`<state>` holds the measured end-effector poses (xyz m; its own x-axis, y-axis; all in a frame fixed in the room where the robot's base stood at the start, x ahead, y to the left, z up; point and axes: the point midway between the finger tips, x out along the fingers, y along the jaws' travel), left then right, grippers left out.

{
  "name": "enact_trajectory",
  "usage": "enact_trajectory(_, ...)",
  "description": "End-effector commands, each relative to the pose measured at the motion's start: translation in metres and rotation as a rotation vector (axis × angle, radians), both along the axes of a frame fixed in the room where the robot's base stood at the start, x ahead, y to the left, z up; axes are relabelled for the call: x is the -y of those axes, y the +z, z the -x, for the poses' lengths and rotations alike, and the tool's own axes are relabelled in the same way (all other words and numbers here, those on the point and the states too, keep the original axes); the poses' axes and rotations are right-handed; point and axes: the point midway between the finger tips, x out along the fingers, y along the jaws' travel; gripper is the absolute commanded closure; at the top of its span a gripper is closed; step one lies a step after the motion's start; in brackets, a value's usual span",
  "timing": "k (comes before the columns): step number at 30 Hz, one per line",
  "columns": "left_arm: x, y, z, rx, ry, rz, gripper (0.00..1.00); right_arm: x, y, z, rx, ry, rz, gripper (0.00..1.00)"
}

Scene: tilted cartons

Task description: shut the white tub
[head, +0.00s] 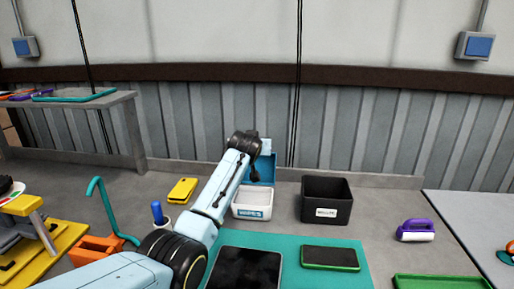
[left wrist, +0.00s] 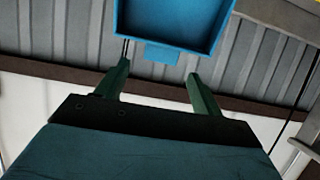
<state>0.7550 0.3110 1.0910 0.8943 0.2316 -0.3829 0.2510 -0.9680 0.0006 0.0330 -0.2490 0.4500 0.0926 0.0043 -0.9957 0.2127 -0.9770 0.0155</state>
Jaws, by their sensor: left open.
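The white tub (head: 252,205) stands on the bench in the middle of the head view, with a label on its front. Its blue lid (head: 266,171) is raised and stands upright at the back of the tub. My left arm reaches across from the left, and its wrist is up by the lid's upper left edge, hiding part of it. In the left wrist view the left gripper (left wrist: 159,88) is open and empty. The blue lid (left wrist: 173,22) shows just beyond the fingertips, with its tab near the space between them. My right gripper is not in view.
A black bin (head: 326,204) stands right of the tub. A teal mat (head: 292,260) with a dark tablet and a green-edged dark tray lies in front. A yellow case (head: 183,190) and a blue-handled tool (head: 157,212) are on the left. A purple-handled item (head: 416,230) is at right.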

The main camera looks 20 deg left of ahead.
Motion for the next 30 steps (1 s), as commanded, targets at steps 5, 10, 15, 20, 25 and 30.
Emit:
enact_trajectory(5, -0.005, -0.007, -0.015, -0.002, 0.001, -0.001, 0.33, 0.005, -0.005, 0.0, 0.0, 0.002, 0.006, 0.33)
enact_trajectory(10, -0.007, -0.013, -0.027, -0.001, 0.001, -0.001, 0.33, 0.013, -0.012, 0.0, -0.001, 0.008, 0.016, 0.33)
enact_trajectory(15, -0.009, -0.015, -0.034, 0.0, 0.001, -0.001, 0.33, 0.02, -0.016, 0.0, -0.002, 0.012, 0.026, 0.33)
enact_trajectory(20, -0.01, -0.016, -0.038, 0.001, 0.0, 0.0, 0.33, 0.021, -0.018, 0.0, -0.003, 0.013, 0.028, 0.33)
enact_trajectory(25, -0.01, -0.017, -0.038, 0.0, 0.0, -0.001, 0.33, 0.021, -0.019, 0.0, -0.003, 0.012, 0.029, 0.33)
enact_trajectory(30, -0.01, -0.017, -0.038, 0.0, 0.0, -0.001, 0.33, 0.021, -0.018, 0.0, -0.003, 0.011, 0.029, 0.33)
